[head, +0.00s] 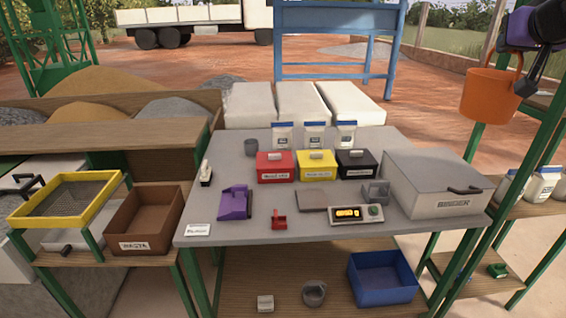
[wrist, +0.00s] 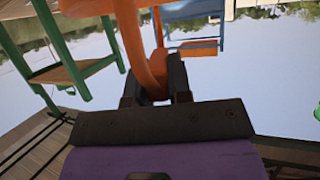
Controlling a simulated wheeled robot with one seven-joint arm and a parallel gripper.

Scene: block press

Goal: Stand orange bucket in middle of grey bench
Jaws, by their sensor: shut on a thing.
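The orange bucket (head: 490,96) hangs upright in the air at the upper right of the head view, beside the green-framed shelf. My gripper (head: 523,55) is shut on its handle. In the wrist view the orange handle (wrist: 133,40) passes between the jaws of my gripper (wrist: 157,85). The bucket's body is mostly out of the wrist view. The grey bench (head: 275,225) stands in the middle of the head view, to the left of and lower than the bucket. Its middle holds a thin brownish slab (head: 312,200) and a small red item (head: 279,219).
The bench's front left is fairly clear. A green-posted shelf (head: 480,215) stands at the right.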

